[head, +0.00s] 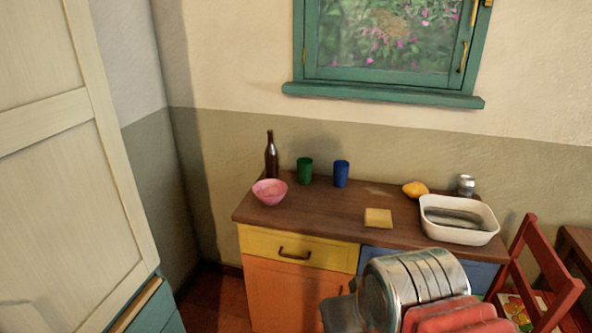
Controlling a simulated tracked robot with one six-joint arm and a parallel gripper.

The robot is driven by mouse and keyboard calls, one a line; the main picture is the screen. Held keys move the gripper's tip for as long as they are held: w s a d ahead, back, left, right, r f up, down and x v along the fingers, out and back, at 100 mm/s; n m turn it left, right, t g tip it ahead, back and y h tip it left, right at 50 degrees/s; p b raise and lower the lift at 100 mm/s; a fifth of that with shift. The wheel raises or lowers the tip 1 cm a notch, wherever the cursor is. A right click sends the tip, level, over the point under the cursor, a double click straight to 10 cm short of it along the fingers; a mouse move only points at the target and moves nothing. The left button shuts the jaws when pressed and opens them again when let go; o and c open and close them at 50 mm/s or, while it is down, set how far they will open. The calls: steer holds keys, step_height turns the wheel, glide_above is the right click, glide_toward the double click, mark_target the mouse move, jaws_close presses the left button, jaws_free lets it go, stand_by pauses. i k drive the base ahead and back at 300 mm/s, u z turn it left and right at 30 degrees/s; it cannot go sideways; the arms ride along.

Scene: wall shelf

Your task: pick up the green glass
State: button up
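The green glass (305,171) stands upright at the back of the wooden counter (330,213), between a brown bottle and a blue glass. Nothing touches it that I can see. Part of my own arm shows at the bottom right, in front of the counter's front edge. My gripper's fingers cannot be made out in this view.
The brown bottle (271,156), pink bowl (269,192) and blue glass (341,174) stand near the green glass. A yellow sponge (378,218), lemon (415,189), can (466,185) and white basin (488,236) are to the right. A red chair (540,262) stands beside the counter.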

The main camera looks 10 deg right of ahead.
mark_target(304, 171)
steer(key=z, duration=0.05)
steer(key=i, duration=1.2)
steer(key=u, duration=0.95)
